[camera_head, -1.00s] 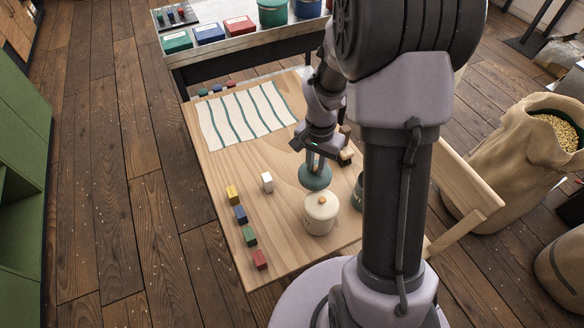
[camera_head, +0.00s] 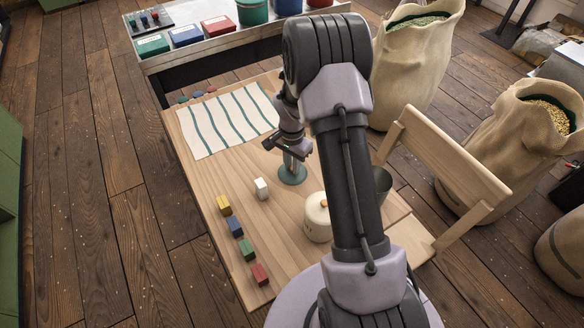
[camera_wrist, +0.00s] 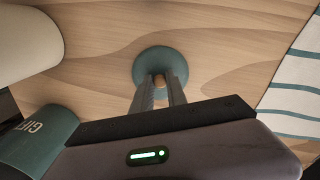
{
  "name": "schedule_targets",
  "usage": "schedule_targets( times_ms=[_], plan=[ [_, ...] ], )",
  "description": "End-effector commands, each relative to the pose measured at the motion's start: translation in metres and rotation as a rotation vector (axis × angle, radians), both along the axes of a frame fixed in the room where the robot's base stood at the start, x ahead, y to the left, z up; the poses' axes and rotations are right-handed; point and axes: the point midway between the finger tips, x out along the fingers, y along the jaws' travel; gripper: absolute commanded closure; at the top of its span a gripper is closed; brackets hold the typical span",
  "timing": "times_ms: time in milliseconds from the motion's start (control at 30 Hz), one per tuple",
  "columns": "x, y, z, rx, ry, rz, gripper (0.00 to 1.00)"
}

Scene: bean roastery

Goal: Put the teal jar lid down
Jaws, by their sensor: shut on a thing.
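The teal jar lid (camera_head: 293,176) is a round disc with a small wooden knob, on or just above the wooden table (camera_head: 196,192); I cannot tell whether it touches. It also shows in the wrist view (camera_wrist: 161,63). My gripper (camera_head: 293,160) is above the lid with its fingers pointing down. In the wrist view my gripper (camera_wrist: 160,84) is shut on the lid's knob. The cream jar (camera_head: 318,217) with its own lid stands in front of it, partly hidden by my arm.
A teal jar marked with letters (camera_wrist: 38,140) stands near the cream jar. Yellow, blue, green and red blocks (camera_head: 235,227) line the table's left side, with a white block (camera_head: 261,188) nearby. A striped cloth (camera_head: 226,122) lies behind. A wooden chair (camera_head: 440,165) is at the right.

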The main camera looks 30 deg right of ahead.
Motion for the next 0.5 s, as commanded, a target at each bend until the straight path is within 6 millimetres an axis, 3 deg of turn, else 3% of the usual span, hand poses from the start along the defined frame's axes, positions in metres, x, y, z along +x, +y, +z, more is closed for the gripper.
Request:
schedule_targets(
  times_ms=[267,300,367,400,500],
  plan=[
    [0.0004,-0.0002,-0.0020,0.000,-0.001,0.001,1.00],
    [0.0003,-0.0001,-0.0012,0.000,-0.001,0.001,0.76],
    [0.0003,-0.0001,-0.0007,0.000,-0.001,0.001,0.64],
    [0.0003,-0.0001,-0.0006,0.000,-0.001,0.001,0.60],
    [0.0003,-0.0001,-0.0005,0.000,-0.001,0.001,0.60]
  ],
)
